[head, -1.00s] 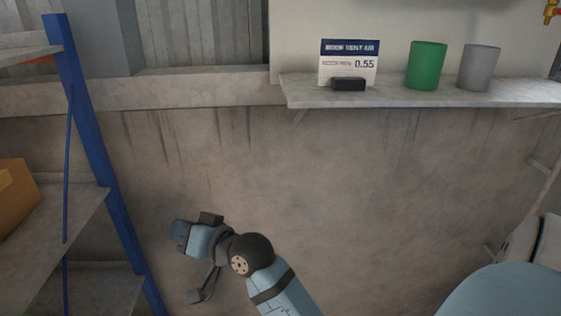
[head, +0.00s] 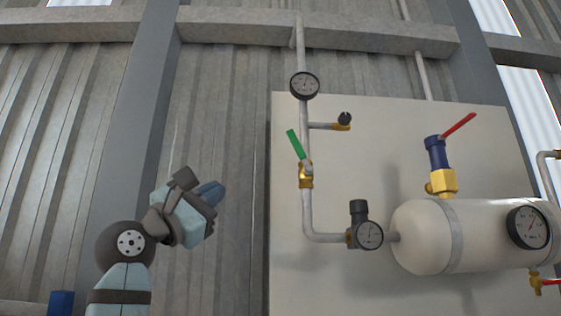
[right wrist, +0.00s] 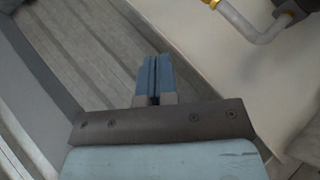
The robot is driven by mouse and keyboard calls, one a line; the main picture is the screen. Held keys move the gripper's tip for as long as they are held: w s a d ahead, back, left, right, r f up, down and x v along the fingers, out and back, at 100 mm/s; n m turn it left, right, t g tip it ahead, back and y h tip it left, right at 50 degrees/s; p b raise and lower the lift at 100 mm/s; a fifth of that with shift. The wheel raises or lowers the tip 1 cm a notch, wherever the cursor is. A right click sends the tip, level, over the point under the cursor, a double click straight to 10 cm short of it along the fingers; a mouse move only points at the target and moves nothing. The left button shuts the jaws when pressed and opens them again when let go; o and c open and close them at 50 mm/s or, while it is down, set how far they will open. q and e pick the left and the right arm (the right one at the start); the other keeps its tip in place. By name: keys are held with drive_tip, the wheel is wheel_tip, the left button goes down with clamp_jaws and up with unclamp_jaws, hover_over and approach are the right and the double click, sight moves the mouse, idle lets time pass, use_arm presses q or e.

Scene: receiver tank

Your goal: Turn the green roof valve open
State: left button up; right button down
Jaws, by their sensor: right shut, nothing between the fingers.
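The green valve handle (head: 296,145) sits on a brass valve body (head: 306,177) on a vertical grey pipe. The handle slants up and to the left, at an angle to the pipe. My right gripper (head: 212,191) is left of the valve in the head view, apart from it, with its fingers toward the panel side. In the right wrist view its blue fingers (right wrist: 155,72) are together and empty. The green handle does not show in the right wrist view. My left gripper is not in view.
A regulator (head: 367,232) joins the white tank (head: 425,238). A red-handled blue valve (head: 436,153) stands on the tank. A bent pipe (right wrist: 252,28) shows in the wrist view.

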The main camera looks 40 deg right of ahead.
drive_tip(key=s+r+m+t+y, duration=0.2)
drive_tip(key=s+r+m+y, duration=0.15)
drive_tip(key=r, duration=0.35)
drive_tip(key=p, duration=0.4)
approach(300, 151)
drive_tip(key=w+d+r, duration=0.3)
drive_tip(key=w, duration=0.2)
drive_tip(key=s+d, duration=0.1)
drive_tip(key=s+d+r+y, duration=0.1)
drive_tip(key=shift+s+d+r, duration=0.1)
drive_tip(key=shift+d+r, duration=0.05)
drive_tip(key=shift+d, duration=0.1)
